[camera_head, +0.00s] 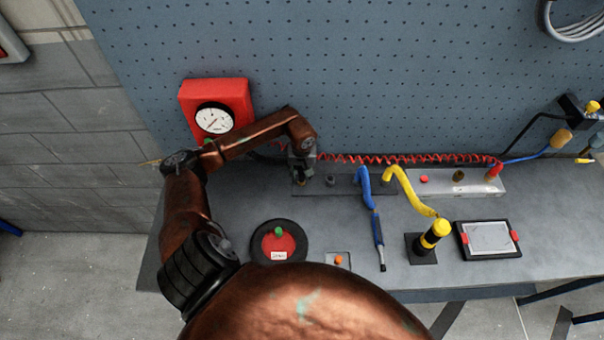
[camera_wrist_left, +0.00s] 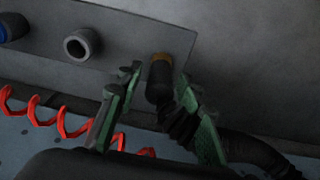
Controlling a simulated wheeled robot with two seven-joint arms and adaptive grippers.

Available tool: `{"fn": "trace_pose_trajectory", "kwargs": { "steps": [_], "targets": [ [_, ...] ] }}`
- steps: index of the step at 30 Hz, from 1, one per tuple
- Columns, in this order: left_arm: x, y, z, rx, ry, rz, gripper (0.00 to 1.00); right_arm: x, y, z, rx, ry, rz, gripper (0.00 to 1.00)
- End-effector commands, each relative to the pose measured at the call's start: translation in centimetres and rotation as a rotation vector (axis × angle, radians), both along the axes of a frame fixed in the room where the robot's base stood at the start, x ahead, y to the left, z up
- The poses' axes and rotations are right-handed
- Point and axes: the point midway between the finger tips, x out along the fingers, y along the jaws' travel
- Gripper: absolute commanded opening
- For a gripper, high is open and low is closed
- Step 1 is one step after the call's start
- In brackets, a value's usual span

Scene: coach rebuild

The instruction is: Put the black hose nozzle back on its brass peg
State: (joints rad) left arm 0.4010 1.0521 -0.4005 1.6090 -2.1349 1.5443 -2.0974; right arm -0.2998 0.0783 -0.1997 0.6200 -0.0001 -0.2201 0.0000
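The black hose nozzle (camera_wrist_left: 159,84) is between the fingers of my left gripper (camera_wrist_left: 158,80) in the left wrist view, its ribbed black hose running off to the lower right. The brass peg (camera_wrist_left: 160,57) shows only as a small brass end at the nozzle's tip. The two line up and look in contact; I cannot tell how deeply the nozzle sits. The green fingers stand apart on either side of the nozzle, with small gaps visible. In the head view my left gripper (camera_head: 302,174) is at the left end of the grey plate (camera_head: 345,187) and hides the nozzle.
A bare grey peg (camera_head: 330,181) is right of the gripper. A blue hose (camera_head: 362,178) and yellow hose (camera_head: 400,180) end on the same plate. A red coiled hose (camera_head: 400,159) runs behind. A red gauge box (camera_head: 238,98) is near my arm.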

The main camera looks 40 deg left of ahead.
Motion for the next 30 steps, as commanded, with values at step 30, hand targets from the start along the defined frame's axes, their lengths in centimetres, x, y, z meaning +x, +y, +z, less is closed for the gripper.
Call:
{"fn": "trace_pose_trajectory", "kwargs": {
  "steps": [30],
  "targets": [
    [-0.9, -0.8, 10.7, 0.002, -0.001, 0.000, 0.41, 0.0, -0.2, 0.0, -0.002, 0.001, 0.001, 0.41]
  ]
}}
